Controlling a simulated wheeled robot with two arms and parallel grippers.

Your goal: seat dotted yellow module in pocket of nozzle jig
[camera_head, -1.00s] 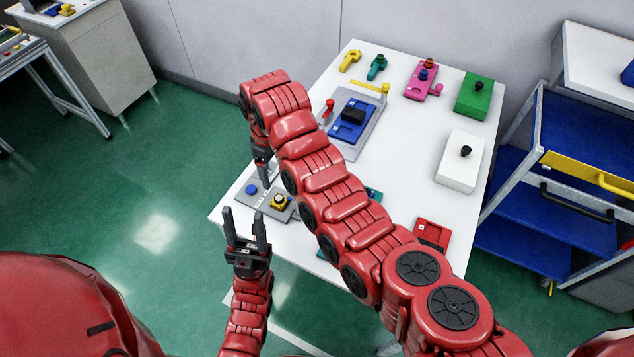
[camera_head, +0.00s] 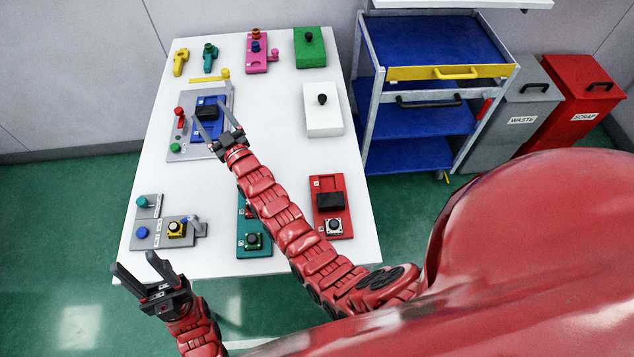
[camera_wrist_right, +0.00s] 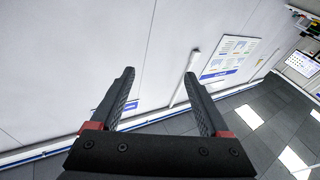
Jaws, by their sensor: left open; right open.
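The yellow module (camera_head: 177,229) with a dark round top sits on a grey labelled plate (camera_head: 198,238) at the table's front left. Whether it is fully down in a pocket, and its dots, are too small to tell. I cannot tell which fixture is the nozzle jig. My left gripper (camera_head: 135,262) is open and empty, in front of and left of the grey plate, near the table's front corner. My right gripper (camera_head: 210,113) is open and appears above the blue fixture (camera_head: 197,131). Its spread, empty fingers also show in the right wrist view (camera_wrist_right: 160,78).
A teal jig (camera_head: 244,215) and a red jig (camera_head: 339,187) lie on the front half of the white table (camera_head: 279,120). White (camera_head: 325,124) and green (camera_head: 310,54) boxes with black knobs stand further back. A blue-shelved cart (camera_head: 430,45) stands right of the table.

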